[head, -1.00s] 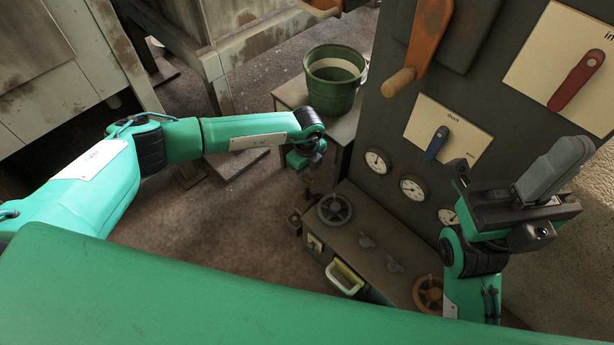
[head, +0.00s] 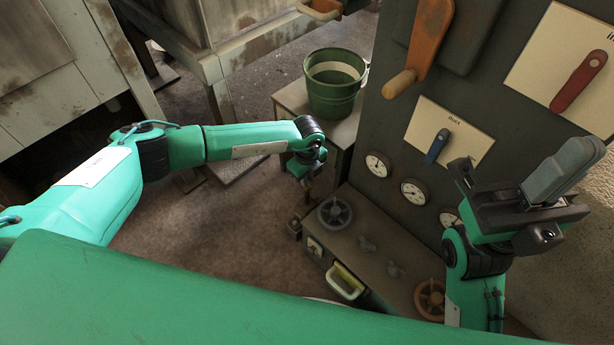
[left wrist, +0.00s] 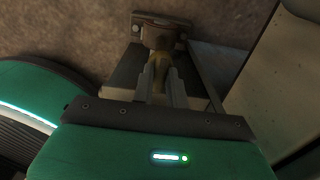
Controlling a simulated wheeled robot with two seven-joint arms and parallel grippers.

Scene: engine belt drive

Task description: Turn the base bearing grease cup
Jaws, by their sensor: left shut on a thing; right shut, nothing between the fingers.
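The brass-coloured grease cup (left wrist: 160,62) shows in the left wrist view, below a dark bracket with bolts (left wrist: 158,20). My left gripper (left wrist: 160,88) is shut on the cup's narrow part, with one finger on each side. In the head view my left gripper (head: 307,182) is at the far left end of the low machine bench, and it mostly hides the cup there. My right gripper (head: 515,205) is shut and empty, raised in front of the control panel at the right.
The bench carries a dark handwheel (head: 334,212), small taps (head: 366,245) and an orange handwheel (head: 430,298). A green bucket (head: 335,97) stands on a stand behind my left gripper. The panel (head: 400,120) with gauges and levers rises at the right. Open floor lies left.

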